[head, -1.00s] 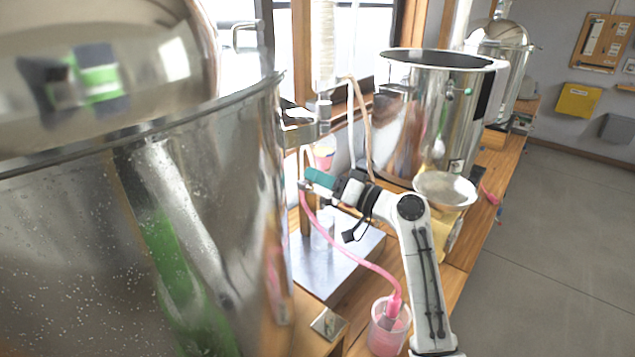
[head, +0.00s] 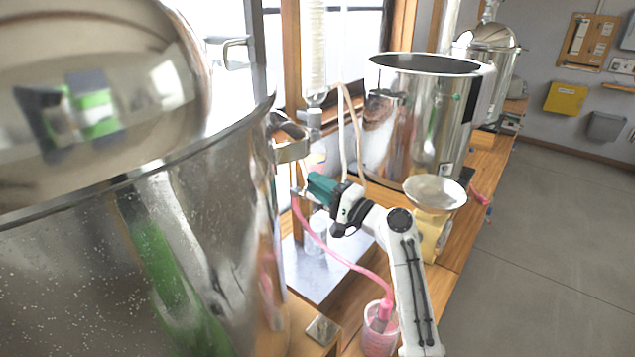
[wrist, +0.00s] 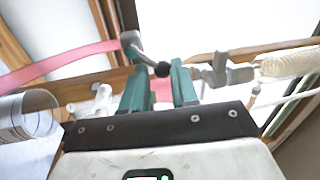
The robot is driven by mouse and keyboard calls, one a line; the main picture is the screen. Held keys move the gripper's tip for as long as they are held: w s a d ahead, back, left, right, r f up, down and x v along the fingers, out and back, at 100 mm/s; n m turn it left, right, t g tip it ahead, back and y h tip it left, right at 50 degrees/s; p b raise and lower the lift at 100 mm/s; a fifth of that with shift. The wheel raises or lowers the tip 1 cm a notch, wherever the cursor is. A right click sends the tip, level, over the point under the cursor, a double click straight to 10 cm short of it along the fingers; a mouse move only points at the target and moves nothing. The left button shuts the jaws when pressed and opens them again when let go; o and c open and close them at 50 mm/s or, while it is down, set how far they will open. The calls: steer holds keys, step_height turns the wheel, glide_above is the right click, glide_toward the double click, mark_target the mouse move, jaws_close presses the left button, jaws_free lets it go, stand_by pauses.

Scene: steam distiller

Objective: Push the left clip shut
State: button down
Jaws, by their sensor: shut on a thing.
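My gripper (head: 306,188) has teal fingers. In the wrist view, my gripper (wrist: 158,72) is shut on a small grey fitting (wrist: 134,44) with a black ball end (wrist: 162,70). A pink hose (wrist: 70,62) runs from beside this fitting; in the head view the pink hose (head: 340,258) hangs down to a cup. A shiny steel bracket (head: 291,151) sits beside the rim of the large pot (head: 130,230), above my gripper. I cannot tell whether this bracket is the left clip or how far it is closed.
The large steel pot fills the left. An open steel pot (head: 425,115) stands behind my arm, with a scale pan (head: 434,192) in front. A cup of pink liquid (head: 378,342) stands below. A grey fitting with a ribbed white hose (wrist: 292,62) is right of my fingers. Floor at right is clear.

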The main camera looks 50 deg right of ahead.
steer(key=shift+w+a+f+m, duration=0.1)
steer(key=shift+w+a+m, duration=0.05)
steer(key=shift+a+m, duration=0.2)
stand_by(0.3)
steer(key=c, duration=1.1)
jaws_free()
steer(key=shift+o, duration=1)
steer(key=shift+d, duration=0.25)
steer(key=s+f+b, duration=0.2)
steer(key=s, duration=0.8)
steer(key=shift+s+d+b, duration=0.15)
steer(key=shift+s+b, duration=0.2)
steer(key=shift+b, duration=0.05)
